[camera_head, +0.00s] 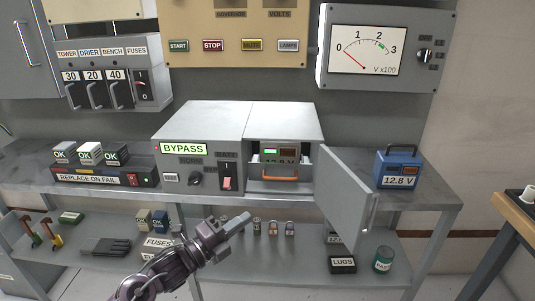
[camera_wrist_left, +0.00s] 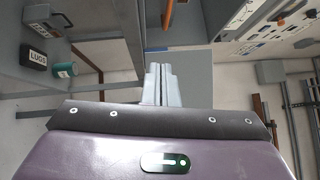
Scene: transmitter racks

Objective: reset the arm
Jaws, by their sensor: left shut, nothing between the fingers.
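My left arm comes in from the lower left in the head view. My left gripper (camera_head: 238,223) is shut and empty, held in front of the lower shelf and below the bench cabinet. In the left wrist view its two grey fingers (camera_wrist_left: 158,82) lie together with nothing between them. My right gripper does not show in either view.
A grey cabinet (camera_head: 201,149) marked BYPASS stands on the bench; its right bay has an open door (camera_head: 345,198) swung outward and a module with an orange handle (camera_head: 279,176). A blue 12.8 V battery (camera_head: 398,168) stands right of it. A wooden-topped table (camera_head: 513,217) is at far right.

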